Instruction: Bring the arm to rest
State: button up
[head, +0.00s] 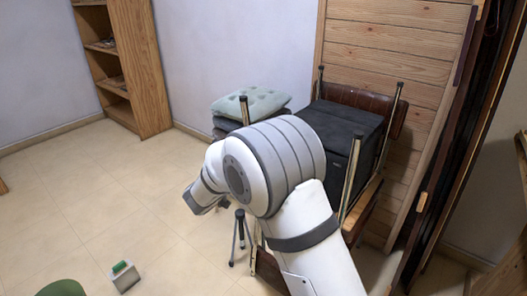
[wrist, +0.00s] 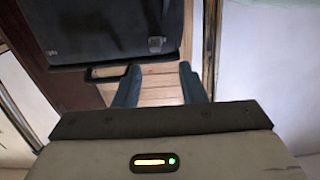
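My arm, white and grey, rises from the bottom of the head view and bends over toward the left. My gripper shows in the wrist view (wrist: 158,82), with two dark fingers apart and nothing between them. Behind the fingers are wooden boards and a dark case. In the head view the fingers are hidden behind the arm's end. No piano keys show in either view.
A black case (head: 341,127) rests on a folded chair-like frame against the wooden panel (head: 390,50). A pale green cushion (head: 251,103) sits on a stack beside it. A small tripod (head: 240,238), a small box (head: 124,277) and a bookshelf (head: 146,70) stand around open floor at left.

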jog(key=shift+s+a, duration=0.2)
jog(key=shift+s, duration=0.15)
jog(key=w+d+r+n+y+p, duration=0.1)
jog(key=d+r+y+p, duration=0.1)
jog(key=r+y+p, duration=0.35)
jog(key=w+d+r+n+y+p, duration=0.2)
jog(key=r+p, duration=0.1)
jog(key=r, duration=0.5)
jog(key=s+d+r+n+g+y+p, duration=0.2)
jog(key=s+d+r+n+y+p, duration=0.1)
jog(key=s+r+y+p, duration=0.25)
jog(key=s+d+r+g+h+p, duration=0.1)
jog(key=s+d+r+g+p, duration=0.2)
jog(key=s, duration=1.1)
jog(key=s+d+r+g+h+p, duration=0.2)
jog(key=s+d+g+p, duration=0.5)
jog(key=s+d, duration=0.7)
jog(key=shift+s+r+n+p, duration=0.3)
jog(key=shift+s+r+p, duration=0.35)
jog(key=shift+p, duration=0.3)
